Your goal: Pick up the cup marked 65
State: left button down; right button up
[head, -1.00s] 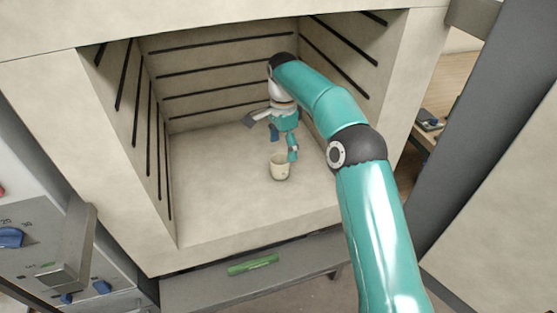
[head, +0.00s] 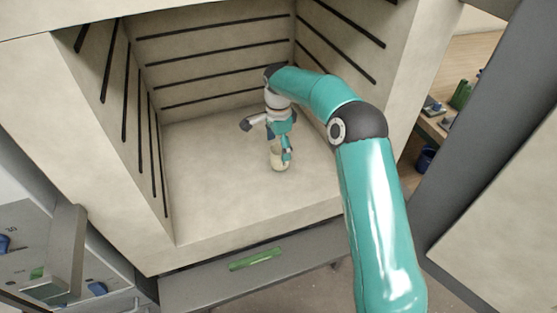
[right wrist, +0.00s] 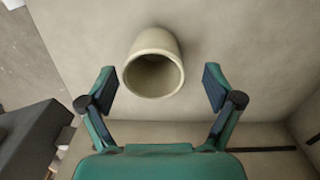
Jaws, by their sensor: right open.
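A cream cup (head: 279,163) stands on the floor of the kiln (head: 215,205), partly hidden behind my right gripper in the head view. No marking on it can be read. My right gripper (head: 283,155) reaches down over the cup inside the kiln. In the right wrist view the cup (right wrist: 154,65) shows its open mouth toward the camera, and it looks empty. My right gripper (right wrist: 160,88) is open there, with one finger on each side of the cup's rim and a gap on both sides. My left gripper is not in view.
The kiln walls with dark element grooves (head: 215,70) close in on the left, back and right. A panel with a green strip (head: 256,258) lies below the kiln opening. The open kiln door (head: 490,130) stands at right. The kiln floor left of the cup is clear.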

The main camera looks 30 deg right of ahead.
jog(key=shift+s+f, duration=0.15)
jog(key=shift+f, duration=1.25)
jog(key=shift+s+f, duration=0.15)
jog(key=shift+f, duration=1.2)
jog(key=c, duration=1.3)
